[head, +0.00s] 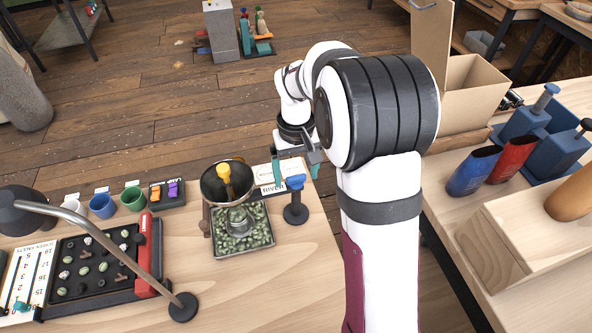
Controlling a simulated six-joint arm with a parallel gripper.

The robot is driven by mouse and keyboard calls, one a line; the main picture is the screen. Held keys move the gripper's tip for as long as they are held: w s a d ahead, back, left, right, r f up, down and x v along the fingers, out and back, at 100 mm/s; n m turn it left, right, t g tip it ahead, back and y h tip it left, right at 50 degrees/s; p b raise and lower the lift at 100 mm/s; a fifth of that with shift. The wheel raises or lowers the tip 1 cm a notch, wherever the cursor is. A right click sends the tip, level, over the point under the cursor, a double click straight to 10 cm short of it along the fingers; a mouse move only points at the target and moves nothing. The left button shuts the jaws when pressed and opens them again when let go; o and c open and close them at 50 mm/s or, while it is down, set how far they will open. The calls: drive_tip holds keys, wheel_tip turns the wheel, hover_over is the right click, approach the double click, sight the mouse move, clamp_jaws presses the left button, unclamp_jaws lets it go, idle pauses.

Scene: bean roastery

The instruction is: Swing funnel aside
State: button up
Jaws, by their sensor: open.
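The funnel (216,190) appears to be the dark, round, wide-mouthed bowl with a brassy rim near the table's far edge. A yellow knobbed piece (223,172) stands up at its middle. The funnel sits above a tray of green beans (261,240), where a small clear vessel (239,220) stands partly under it. A brown post (206,222) shows at its left. My gripper (296,172) is open and empty, to the right of the funnel and apart from it. Its teal fingertips point down near a blue-topped black stand (296,205); whether they touch it cannot be told.
A white printed card (268,178) lies behind the stand. Small cups (102,206) and a black tray (168,193) with orange and purple pieces stand left. Bare tabletop (260,290) lies in front.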

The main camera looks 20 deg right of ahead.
clamp_jaws()
idle(0.4)
